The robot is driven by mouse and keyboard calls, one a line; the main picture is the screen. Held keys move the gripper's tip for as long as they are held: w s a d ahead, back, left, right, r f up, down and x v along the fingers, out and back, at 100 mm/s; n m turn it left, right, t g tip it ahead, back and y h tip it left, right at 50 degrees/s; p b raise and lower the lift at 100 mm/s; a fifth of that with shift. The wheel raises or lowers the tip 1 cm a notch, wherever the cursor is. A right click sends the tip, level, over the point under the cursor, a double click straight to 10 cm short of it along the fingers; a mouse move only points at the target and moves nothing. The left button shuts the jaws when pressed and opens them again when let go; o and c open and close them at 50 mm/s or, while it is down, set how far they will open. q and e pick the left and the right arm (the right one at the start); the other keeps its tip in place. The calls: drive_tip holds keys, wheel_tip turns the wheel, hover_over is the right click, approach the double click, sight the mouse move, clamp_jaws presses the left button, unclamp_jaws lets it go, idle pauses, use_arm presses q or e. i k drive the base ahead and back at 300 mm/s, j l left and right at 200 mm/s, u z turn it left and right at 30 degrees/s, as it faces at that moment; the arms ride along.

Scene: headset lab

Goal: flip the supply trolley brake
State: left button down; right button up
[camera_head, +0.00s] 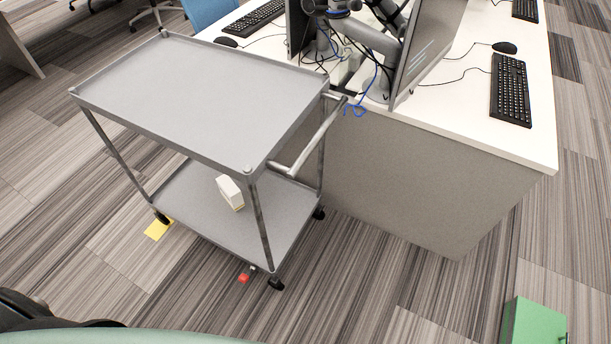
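The supply trolley (200,90) is grey metal with two shelves and stands left of centre, beside the desk. Its push handle (312,140) is on the right end. A small red piece (243,278) shows low by the near corner, beside the black caster (276,283); it looks like the brake lever, but it is too small to tell its position. A white box (230,192) stands on the lower shelf (190,205). Neither of my grippers shows in the head view.
A white desk (530,140) with monitors, keyboards and cables stands at the right of the trolley. A yellow patch (158,229) lies by the left caster. A green box (535,322) is at the bottom right. The striped carpet in front of the trolley is clear.

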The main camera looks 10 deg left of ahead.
sight(243, 277)
drive_tip(key=k+j+u, duration=0.1)
drive_tip(key=u, duration=0.4)
drive_tip(key=k+j+u, duration=0.2)
drive_tip(key=u, duration=0.25)
